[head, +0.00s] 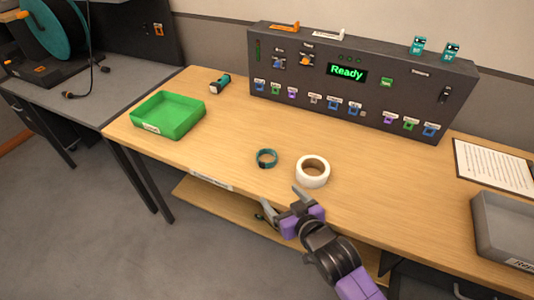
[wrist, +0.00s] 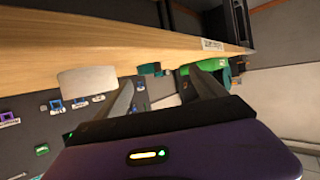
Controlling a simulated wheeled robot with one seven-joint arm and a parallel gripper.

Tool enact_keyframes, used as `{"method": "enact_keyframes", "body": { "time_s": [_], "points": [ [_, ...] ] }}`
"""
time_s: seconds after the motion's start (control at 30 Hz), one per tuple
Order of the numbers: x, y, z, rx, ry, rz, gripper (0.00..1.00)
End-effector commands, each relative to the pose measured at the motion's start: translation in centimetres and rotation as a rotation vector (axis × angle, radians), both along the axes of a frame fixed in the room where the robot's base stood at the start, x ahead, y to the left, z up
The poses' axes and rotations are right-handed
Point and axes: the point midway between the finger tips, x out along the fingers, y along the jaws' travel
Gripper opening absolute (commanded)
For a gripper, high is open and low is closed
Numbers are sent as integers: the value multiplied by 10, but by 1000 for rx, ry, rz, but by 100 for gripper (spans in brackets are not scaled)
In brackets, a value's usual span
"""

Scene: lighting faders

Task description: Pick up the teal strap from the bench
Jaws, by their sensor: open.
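The teal strap (head: 268,165) is a small closed ring standing on the wooden bench (head: 225,135), left of a white tape roll. In the wrist view a small teal shape, likely the strap (wrist: 149,69), shows between my fingers, beyond them. My gripper (head: 281,197) is open and empty at the bench's front edge, nearer the camera than the strap and apart from it. In the wrist view both fingers (wrist: 163,86) are spread wide.
The white tape roll (head: 313,183) sits close right of the strap. A green tray (head: 165,129) is at the left, a teal-and-black tool (head: 220,83) behind it. A fader panel (head: 355,112) stands at the back. A grey bin (head: 495,250) and paper sheet (head: 495,165) are right.

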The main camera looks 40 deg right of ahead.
Motion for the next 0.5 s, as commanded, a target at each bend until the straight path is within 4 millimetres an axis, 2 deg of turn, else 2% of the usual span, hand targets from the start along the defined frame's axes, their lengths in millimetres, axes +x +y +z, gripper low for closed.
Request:
{"method": "enact_keyframes", "body": {
  "time_s": [0.03,0.2,0.37,0.5],
  "points": [
    [15,-13,10,4,-3,-24,81],
    [41,-39,21,18,7,-71,81],
    [54,-49,22,22,11,-86,81],
    [72,-58,14,23,11,-88,81]
  ]
}}
